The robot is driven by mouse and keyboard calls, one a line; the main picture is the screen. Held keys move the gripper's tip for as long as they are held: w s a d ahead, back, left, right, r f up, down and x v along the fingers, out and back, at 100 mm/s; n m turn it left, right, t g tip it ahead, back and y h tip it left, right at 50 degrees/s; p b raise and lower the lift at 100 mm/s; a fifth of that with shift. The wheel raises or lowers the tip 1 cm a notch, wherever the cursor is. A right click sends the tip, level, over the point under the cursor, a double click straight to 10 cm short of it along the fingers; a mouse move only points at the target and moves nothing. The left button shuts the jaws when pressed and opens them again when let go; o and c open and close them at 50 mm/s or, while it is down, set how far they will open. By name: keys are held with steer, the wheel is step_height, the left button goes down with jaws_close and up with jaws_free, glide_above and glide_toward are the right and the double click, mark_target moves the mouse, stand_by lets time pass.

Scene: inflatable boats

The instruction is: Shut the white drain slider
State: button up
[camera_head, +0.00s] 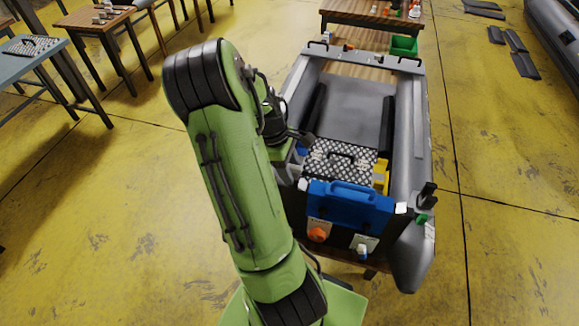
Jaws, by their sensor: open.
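The grey inflatable boat (418,180) lies lengthwise right of the middle, its stern towards me. Two drain fittings sit low on its dark transom below a blue part. The right one carries the small white drain slider (362,251); its position is too small to tell. The left one carries an orange slider (318,234). My green arm rises from the bottom in front of the boat's left side. My gripper (301,137) shows only partly beyond the arm, above the boat's left stern area and apart from the white slider. Its jaws are open and look empty.
The blue part (350,204) with a handle stands on the transom above the sliders. A black-and-white patterned case (340,159) lies inside the boat. A dark clamp-like fitting (427,194) is on the right tube. Tables stand at left and back.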

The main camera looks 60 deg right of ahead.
step_height(320, 180, up, 7)
steer(key=p, duration=0.6)
steer(key=shift+r, duration=0.1)
steer(key=shift+f, duration=0.2)
steer(key=w+a+r+m+t, duration=0.1)
steer(key=w+a+r+t, duration=0.1)
steer(key=w+a+r, duration=0.35)
steer(key=w+a+r+t, duration=0.3)
steer(key=a+r, duration=0.3)
steer(key=a, duration=0.5)
steer(key=s+a+r+t, duration=0.2)
steer(key=s+a+r, duration=0.1)
steer(key=a, duration=0.4)
steer(key=s+a+r+t, duration=0.2)
steer(key=s+a+r, duration=0.1)
steer(key=a, duration=0.5)
steer(key=shift+s+r+m+y, duration=0.2)
steer(key=shift+r+m+y, duration=0.1)
steer(key=shift+m, duration=0.1)
